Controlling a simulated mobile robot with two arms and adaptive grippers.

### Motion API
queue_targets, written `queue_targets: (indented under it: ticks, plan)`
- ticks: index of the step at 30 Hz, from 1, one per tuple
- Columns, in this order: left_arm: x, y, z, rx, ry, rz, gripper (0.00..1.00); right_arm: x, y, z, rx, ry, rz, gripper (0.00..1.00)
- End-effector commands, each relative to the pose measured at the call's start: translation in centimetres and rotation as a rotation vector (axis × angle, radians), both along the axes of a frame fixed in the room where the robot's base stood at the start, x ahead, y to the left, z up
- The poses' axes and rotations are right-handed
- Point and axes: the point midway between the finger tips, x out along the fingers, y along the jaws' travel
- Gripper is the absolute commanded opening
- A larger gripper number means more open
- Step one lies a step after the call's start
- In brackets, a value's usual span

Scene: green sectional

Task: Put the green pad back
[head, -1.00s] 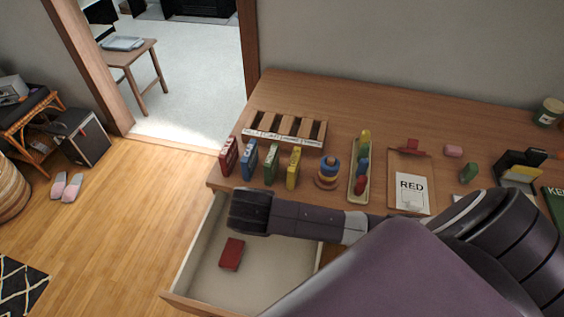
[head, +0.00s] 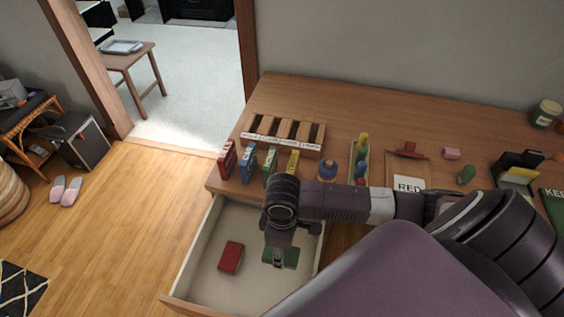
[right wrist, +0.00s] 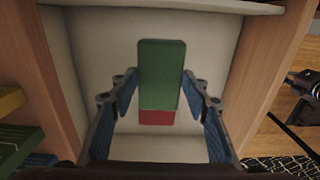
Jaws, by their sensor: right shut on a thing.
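The green pad (head: 291,257) is a flat green block at the open drawer (head: 210,283), right of a red pad (head: 231,257) lying on the drawer floor. My right gripper (head: 278,262) reaches down over the drawer and is shut on the green pad. In the right wrist view the green pad (right wrist: 162,75) is between the two fingers of my right gripper (right wrist: 160,92), with the red pad (right wrist: 157,117) partly hidden behind it. The pad's height above the drawer floor is hard to tell. My left gripper is not in view.
On the desk (head: 365,100), small red (head: 227,160), blue (head: 248,164), green (head: 270,167) and yellow (head: 292,162) boxes stand before a slotted wooden rack (head: 285,130).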

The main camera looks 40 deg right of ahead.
Motion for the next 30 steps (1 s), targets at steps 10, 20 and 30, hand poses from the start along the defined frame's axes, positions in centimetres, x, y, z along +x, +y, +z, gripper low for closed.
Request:
queue_targets:
  ticks: [10, 20, 30]
  plan:
    - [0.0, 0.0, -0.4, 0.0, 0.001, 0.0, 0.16, -0.1, 0.0, -7.6, 0.0, 0.001, 0.0, 0.23]
    - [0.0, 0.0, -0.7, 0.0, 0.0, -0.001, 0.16, -0.1, 0.0, -11.3, -0.001, 0.002, 0.001, 0.23]
    - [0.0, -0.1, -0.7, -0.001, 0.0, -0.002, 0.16, 0.0, 0.0, -12.1, -0.002, -0.001, 0.002, 0.23]
